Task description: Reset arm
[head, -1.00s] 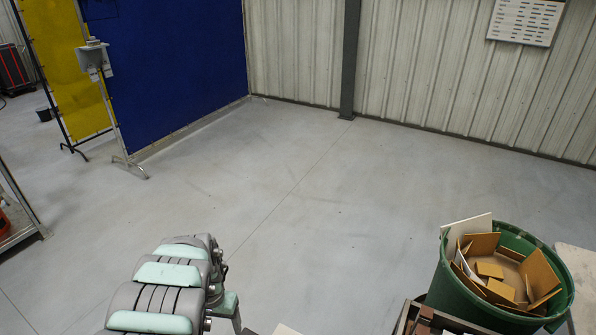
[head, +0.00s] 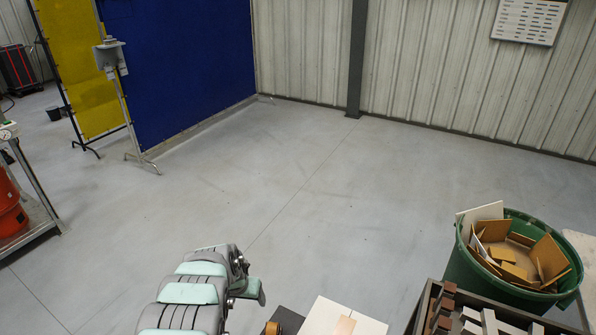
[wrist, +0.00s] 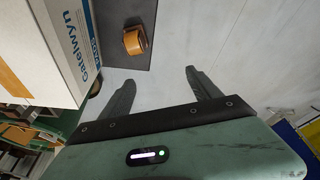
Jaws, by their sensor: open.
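My gripper (wrist: 160,78) shows in the wrist view with its two dark fingers spread and nothing between them. A white carton (wrist: 45,50) with printed lettering and brown tape is to the left of the fingers in that view. A brown roll (wrist: 134,41) lies on a dark mat (wrist: 115,12) beyond the fingertips, apart from them. In the head view my grey and teal arm rises at the bottom left of centre. My fingers cannot be made out there.
A green bin (head: 470,270) full of board offcuts stands at the right. Beside it is a dark tray (head: 425,303) with small blocks. A white carton (head: 330,315) and brown roll (head: 288,320) sit at the bottom edge. A metal rack (head: 45,215) is at left. Open floor (head: 280,190) lies between.

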